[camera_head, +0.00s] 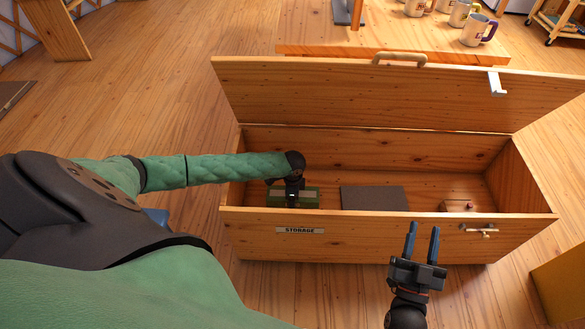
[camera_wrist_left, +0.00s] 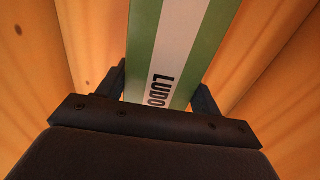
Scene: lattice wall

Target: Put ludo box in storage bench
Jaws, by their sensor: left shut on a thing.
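The storage bench (camera_head: 370,237) stands in front of me with its lid (camera_head: 400,95) raised and a STORAGE label on its front. The green and white ludo box (camera_wrist_left: 180,45) is between the fingers of my left gripper (camera_wrist_left: 165,90), which is shut on it. In the head view the ludo box (camera_head: 308,199) is inside the left part of the bench, partly hidden by my left gripper (camera_head: 290,190). I cannot tell whether it touches the floor of the bench. My right gripper (camera_head: 422,245) is open and empty in front of the bench.
Inside the bench lie a flat dark grey item (camera_head: 374,198) in the middle and a small wooden box (camera_head: 457,206) at the right. A table (camera_head: 390,45) with several mugs (camera_head: 478,30) is behind the lid.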

